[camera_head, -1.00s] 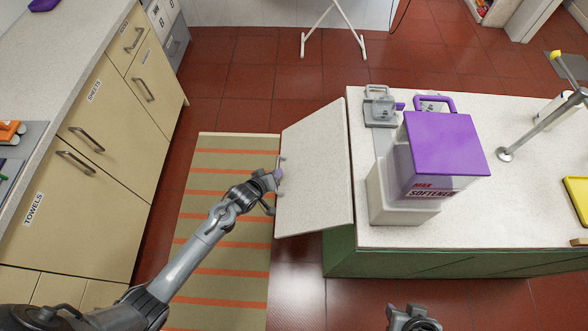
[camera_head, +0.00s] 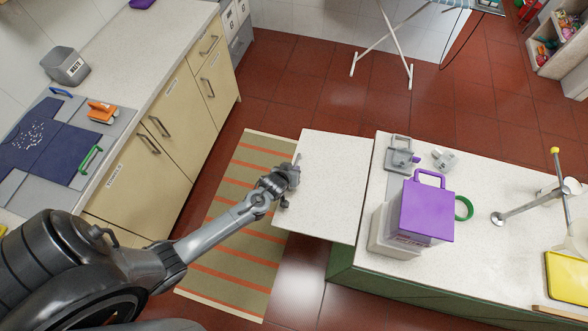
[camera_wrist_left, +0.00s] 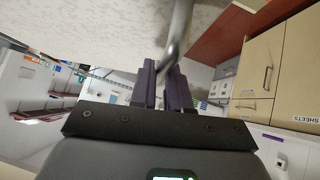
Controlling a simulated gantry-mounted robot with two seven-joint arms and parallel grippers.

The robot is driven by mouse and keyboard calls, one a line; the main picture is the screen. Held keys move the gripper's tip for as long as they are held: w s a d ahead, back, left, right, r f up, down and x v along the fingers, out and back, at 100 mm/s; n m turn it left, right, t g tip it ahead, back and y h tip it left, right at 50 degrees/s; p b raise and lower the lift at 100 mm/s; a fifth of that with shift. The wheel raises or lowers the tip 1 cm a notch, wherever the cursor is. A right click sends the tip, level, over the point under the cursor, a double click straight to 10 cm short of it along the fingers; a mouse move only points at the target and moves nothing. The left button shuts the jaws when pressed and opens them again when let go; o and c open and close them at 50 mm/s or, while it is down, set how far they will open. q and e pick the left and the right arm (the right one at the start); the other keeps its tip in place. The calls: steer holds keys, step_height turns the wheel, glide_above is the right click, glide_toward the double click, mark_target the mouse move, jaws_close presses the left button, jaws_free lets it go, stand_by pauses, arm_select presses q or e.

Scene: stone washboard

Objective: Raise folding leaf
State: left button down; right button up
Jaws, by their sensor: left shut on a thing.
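The folding leaf (camera_head: 325,185) is a pale speckled panel joined to the left end of the island counter (camera_head: 480,235). In the head view it lies about level with the counter top. My left gripper (camera_head: 293,172) is at the leaf's outer left edge. In the left wrist view the left gripper (camera_wrist_left: 165,85) is shut on a metal bar handle (camera_wrist_left: 178,40), with the speckled leaf (camera_wrist_left: 90,30) beside it. The underside of the leaf is hidden in the head view. My right gripper is not in view.
A purple-lidded softener box (camera_head: 422,210) and metal fittings (camera_head: 400,155) stand on the counter near the leaf. A green ring (camera_head: 464,208) lies behind the box. A striped rug (camera_head: 225,225) covers the floor left of the leaf.

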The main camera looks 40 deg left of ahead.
arm_select(q)
steer(key=shift+w+d+r+p, duration=0.1)
steer(key=shift+d+r+p, duration=0.15)
steer(key=shift+r+p, duration=0.65)
steer(key=shift+w+d+r+p, duration=0.15)
steer(key=shift+r+p, duration=0.4)
steer(key=shift+r, duration=0.65)
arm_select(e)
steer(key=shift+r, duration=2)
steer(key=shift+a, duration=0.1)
arm_select(q)
steer(key=shift+d, duration=0.1)
steer(key=c, duration=1.5)
jaws_free()
steer(key=o, duration=0.3)
steer(key=shift+w+d, duration=0.1)
steer(key=shift+d, duration=0.1)
steer(key=shift+o, duration=0.2)
steer(key=shift+a, duration=0.1)
steer(key=shift+a, duration=0.1)
